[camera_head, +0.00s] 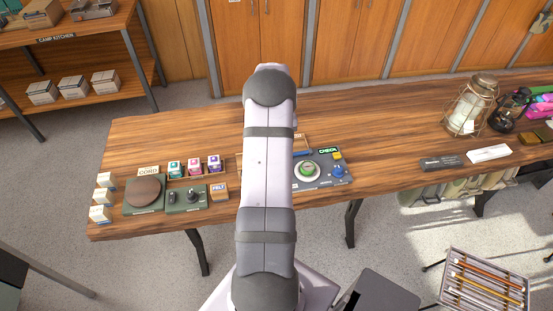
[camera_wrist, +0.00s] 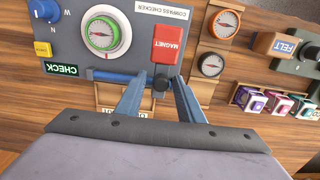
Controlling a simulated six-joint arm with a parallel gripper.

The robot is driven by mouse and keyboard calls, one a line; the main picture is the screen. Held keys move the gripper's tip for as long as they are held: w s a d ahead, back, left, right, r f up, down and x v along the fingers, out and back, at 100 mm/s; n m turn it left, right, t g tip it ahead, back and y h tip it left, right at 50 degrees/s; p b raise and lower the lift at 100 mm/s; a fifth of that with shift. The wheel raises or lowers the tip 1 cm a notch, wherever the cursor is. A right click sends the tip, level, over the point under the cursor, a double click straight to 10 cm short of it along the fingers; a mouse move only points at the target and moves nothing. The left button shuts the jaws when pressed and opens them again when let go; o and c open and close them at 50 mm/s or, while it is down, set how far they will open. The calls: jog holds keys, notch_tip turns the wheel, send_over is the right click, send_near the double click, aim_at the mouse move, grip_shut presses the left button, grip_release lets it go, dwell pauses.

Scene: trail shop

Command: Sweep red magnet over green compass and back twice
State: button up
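The green compass (camera_wrist: 103,33) is a round dial with a green ring and a red needle, set on the grey compass checker board (camera_wrist: 200,30). It also shows in the head view (camera_head: 307,171), right of my arm. The red magnet (camera_wrist: 167,45) is a block marked MAGNET, to the right of the compass in the wrist view and apart from it. In the head view my arm hides the magnet and my gripper. My gripper (camera_wrist: 160,84) is open in the wrist view, its two blue fingers either side of a small black knob below the magnet. Clear gaps show beside the knob.
A blue bar (camera_wrist: 115,76) runs along the board's edge left of my fingers. A green CHECK label (camera_wrist: 61,68) and a blue dial (camera_wrist: 44,10) are at the left. Two more compasses (camera_wrist: 225,23) (camera_wrist: 211,65) sit in a wooden tray beside the board.

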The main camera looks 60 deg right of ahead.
jog(key=shift+r+p, duration=1.95)
jog(key=shift+r, duration=1.05)
jog(key=shift+w+a, duration=0.15)
jog(key=shift+a, duration=0.05)
jog(key=w+a+r+n, duration=0.1)
jog(key=w+a+r, duration=0.15)
jog(key=a, duration=0.55)
jog(key=w+a+r+n, duration=0.2)
jog(key=a+r, duration=0.1)
jog(key=a, duration=0.4)
jog(key=w+a+r+n, duration=0.1)
jog(key=w+a+r, duration=0.1)
jog(key=a, duration=0.6)
jog(key=s+a+r+n, duration=0.1)
jog(key=s+a+n, duration=0.2)
jog(key=s+a, duration=0.5)
jog(key=s+a+r+n, duration=0.15)
jog(key=s+a, duration=0.25)
jog(key=a, duration=0.7)
notch_tip(320, 180, down, 28)
jog(key=b, duration=2.7)
jog(key=shift+a+f+b, duration=0.15)
jog(key=shift+a+b, duration=0.05)
jog(key=shift+b, duration=0.1)
